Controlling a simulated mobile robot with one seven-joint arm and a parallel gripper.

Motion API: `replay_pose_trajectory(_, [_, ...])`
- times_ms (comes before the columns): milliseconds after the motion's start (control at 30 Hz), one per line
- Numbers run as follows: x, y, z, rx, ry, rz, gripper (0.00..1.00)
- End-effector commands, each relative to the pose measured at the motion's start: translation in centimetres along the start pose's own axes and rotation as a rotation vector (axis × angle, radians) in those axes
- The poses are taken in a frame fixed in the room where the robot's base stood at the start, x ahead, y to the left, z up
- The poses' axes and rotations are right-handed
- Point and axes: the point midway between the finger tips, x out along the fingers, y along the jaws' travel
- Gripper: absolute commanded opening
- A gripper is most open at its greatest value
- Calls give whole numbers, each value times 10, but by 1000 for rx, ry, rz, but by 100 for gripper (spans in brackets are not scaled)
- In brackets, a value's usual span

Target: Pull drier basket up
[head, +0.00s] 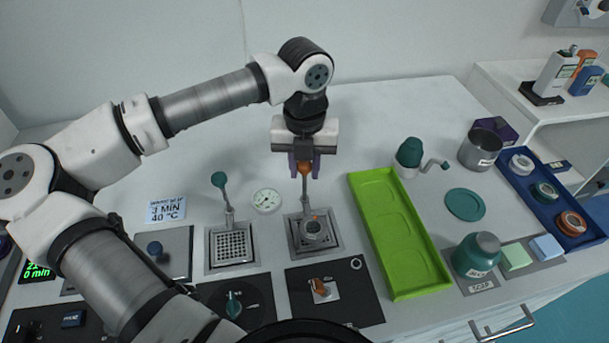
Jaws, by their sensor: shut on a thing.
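The basket at the right bath, which I take to be the drier basket (293,238), sits in a square metal surround. A thin upright rod with an orange knob (303,168) rises from its back. My gripper (304,168) points down over it with its purple fingers shut on the orange knob. A small round grey part with an orange tip (312,228) lies in the basket. How deep the basket sits is hard to tell. A similar basket with a green knob (219,180) and a square mesh (231,246) stands to the left.
A round dial (266,201) lies between the two rods. Black control panels with a green knob (234,305) and an orange knob (320,288) are in front. A long green tray (437,282) is to the right. The table behind is clear.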

Motion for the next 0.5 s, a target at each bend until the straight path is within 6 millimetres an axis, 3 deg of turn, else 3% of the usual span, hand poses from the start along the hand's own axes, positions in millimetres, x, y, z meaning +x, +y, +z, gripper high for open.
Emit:
replay_pose_trajectory(233, [-6, 0, 2, -1, -11, -3, 0])
replay_pose_trajectory(267, [-6, 0, 2, -1, -11, -3, 30])
replay_pose_trajectory(400, [-5, 0, 2, -1, -9, -2, 48])
replay_pose_trajectory(500, [-4, 0, 2, -1, -8, -2, 48])
